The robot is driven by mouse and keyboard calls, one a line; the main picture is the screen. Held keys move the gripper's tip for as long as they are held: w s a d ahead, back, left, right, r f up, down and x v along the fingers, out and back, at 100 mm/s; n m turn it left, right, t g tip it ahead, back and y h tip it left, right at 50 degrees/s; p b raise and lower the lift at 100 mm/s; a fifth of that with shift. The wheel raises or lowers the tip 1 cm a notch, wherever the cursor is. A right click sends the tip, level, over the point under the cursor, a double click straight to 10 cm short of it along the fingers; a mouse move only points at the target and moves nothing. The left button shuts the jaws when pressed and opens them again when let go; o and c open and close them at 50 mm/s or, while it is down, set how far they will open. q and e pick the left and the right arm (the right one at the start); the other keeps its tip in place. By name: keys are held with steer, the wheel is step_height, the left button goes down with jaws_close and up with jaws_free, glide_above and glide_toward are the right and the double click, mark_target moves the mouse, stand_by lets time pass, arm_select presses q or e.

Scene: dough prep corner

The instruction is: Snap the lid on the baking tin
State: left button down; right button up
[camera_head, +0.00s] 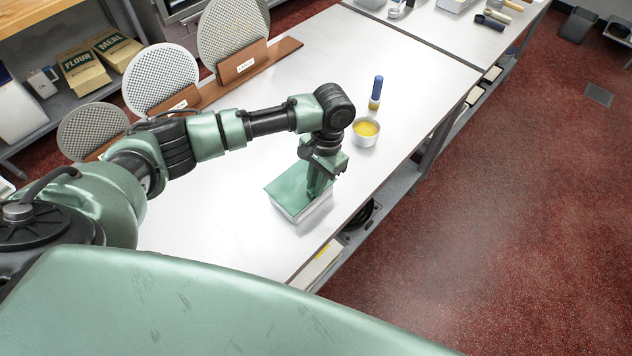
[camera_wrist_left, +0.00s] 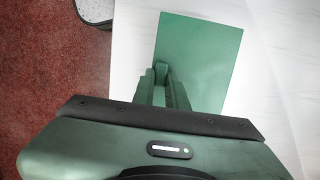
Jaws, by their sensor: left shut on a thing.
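The baking tin (camera_head: 305,213) is a pale metal box on the white table, near its right edge. The flat green lid (camera_head: 286,188) lies over its top, and only the tin's lower sides show. I cannot tell whether the lid is seated or slightly raised. My left gripper (camera_head: 314,192) points down at the lid's right part and is shut on the lid. In the left wrist view the lid (camera_wrist_left: 208,60) fills the upper middle, with the gripper fingers (camera_wrist_left: 164,85) at its left side. The tin is hidden there. My right gripper is in neither view.
A cup of yellow liquid (camera_head: 364,132) and a blue-handled brush (camera_head: 377,90) stand farther back on the table. Round perforated discs (camera_head: 160,78) stand in brown holders (camera_head: 245,66) on the left. Bare white tabletop (camera_head: 215,215) lies left of the tin.

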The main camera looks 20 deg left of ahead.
arm_select(q)
steer(key=shift+f, duration=0.55)
steer(key=c, duration=1.3)
jaws_free()
steer(key=shift+c, duration=0.2)
steer(key=r, duration=0.2)
steer(key=w+r+b, duration=0.1)
steer(key=r, duration=0.1)
steer(key=r+b, duration=0.1)
steer(key=r, duration=0.1)
steer(key=shift+w+d+r, duration=0.2)
steer(key=shift+d, duration=0.05)
steer(key=shift+r+b, duration=0.3)
steer(key=shift+r, duration=0.3)
